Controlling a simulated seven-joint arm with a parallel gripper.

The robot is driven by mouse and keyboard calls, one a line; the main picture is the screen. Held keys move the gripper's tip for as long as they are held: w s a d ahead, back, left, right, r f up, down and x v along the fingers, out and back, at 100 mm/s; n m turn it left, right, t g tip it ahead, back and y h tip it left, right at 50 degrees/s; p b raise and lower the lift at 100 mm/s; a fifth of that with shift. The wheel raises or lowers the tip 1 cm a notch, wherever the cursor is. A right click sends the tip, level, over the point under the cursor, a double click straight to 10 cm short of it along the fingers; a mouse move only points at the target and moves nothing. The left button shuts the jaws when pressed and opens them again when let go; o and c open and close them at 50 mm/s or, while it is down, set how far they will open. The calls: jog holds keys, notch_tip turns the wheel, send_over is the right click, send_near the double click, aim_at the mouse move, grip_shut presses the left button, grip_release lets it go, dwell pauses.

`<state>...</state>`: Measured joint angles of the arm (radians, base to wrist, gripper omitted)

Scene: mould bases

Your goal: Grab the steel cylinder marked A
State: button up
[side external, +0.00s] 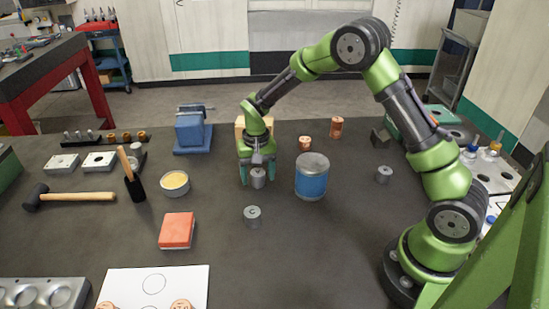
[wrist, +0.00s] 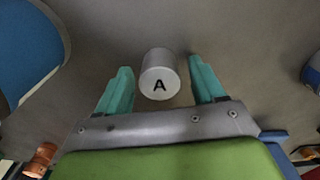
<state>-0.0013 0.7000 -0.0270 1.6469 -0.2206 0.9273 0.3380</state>
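The steel cylinder marked A (side external: 258,178) stands upright on the dark table, left of the blue can. In the wrist view the steel cylinder marked A (wrist: 160,75) shows its letter on the top face, between the fingers. My gripper (side external: 258,180) points down over it, with one teal finger on each side. In the wrist view my gripper (wrist: 160,82) is open, with a visible gap between each finger and the cylinder. Neither finger appears to touch it.
A blue can (side external: 312,178) stands close on the right. A steel cylinder marked C (side external: 252,217) stands in front, another steel cylinder (side external: 384,175) far right. Copper cylinders (side external: 336,127) stand behind. A red block (side external: 177,230) and a bowl (side external: 174,184) lie left.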

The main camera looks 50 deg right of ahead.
grip_shut()
jog(key=shift+r, duration=0.1)
